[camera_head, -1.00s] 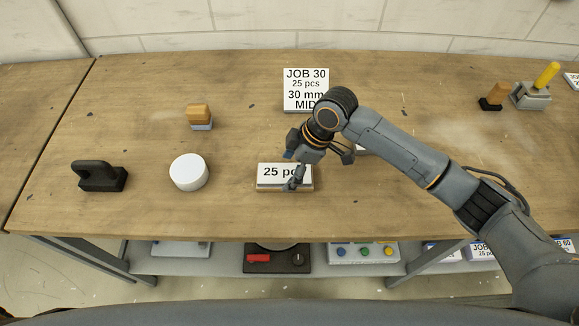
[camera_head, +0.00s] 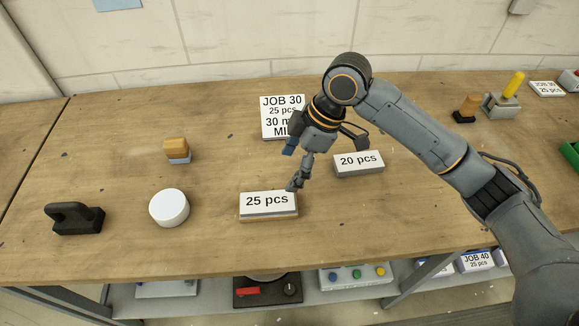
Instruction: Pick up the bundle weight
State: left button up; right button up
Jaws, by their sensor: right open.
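A black block with a handle on top (camera_head: 75,219), which looks like the bundle weight, stands at the left front of the wooden table. My right gripper (camera_head: 322,162) is open and empty, far to the right of it. One finger of the right gripper hangs by the right end of the "25 pcs" stack (camera_head: 267,206); I cannot tell whether it touches. My left gripper is out of view.
A white round puck (camera_head: 169,208) and a wooden-handled tool (camera_head: 178,151) stand between the weight and the stack. The "JOB 30" sign (camera_head: 281,113) is behind the gripper. The "20 pcs" stack (camera_head: 359,164) lies to the right. Bare table surrounds the weight.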

aim_at(71, 218)
jog(key=u, duration=1.5)
